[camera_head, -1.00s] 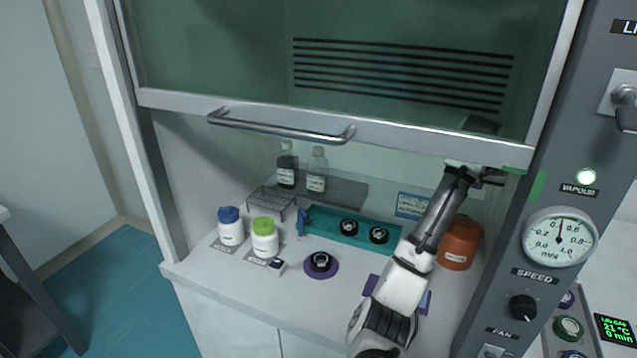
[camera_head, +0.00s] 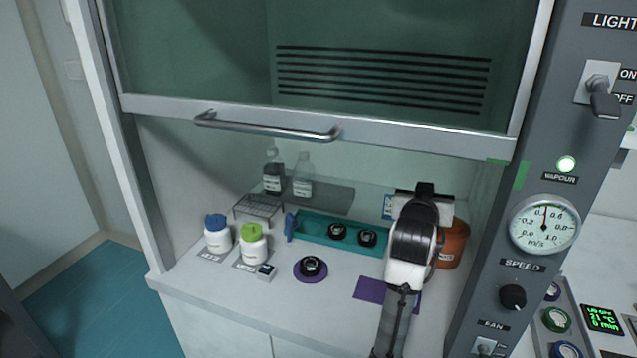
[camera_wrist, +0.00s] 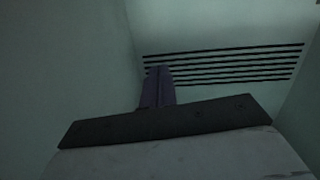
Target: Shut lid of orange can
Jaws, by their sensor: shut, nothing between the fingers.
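The orange can (camera_head: 455,246) stands at the right end of the fume hood's worktop, partly hidden behind my arm. Its lid cannot be made out in either view. My arm reaches up under the raised sash in front of the can. In the head view the fingertips are hidden behind my wrist. In the wrist view my gripper (camera_wrist: 158,88) shows as narrow fingers closed together, above the dark bar of the hand. They are empty and point toward the slotted back wall. The can is not in the wrist view.
A teal tray (camera_head: 310,226) with black-capped items lies left of my arm. A blue-lidded jar (camera_head: 217,236) and a green-lidded jar (camera_head: 253,246) stand further left. A purple mat (camera_head: 370,290) lies at the front. The sash handle (camera_head: 268,128) is above; the control panel (camera_head: 535,180) is right.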

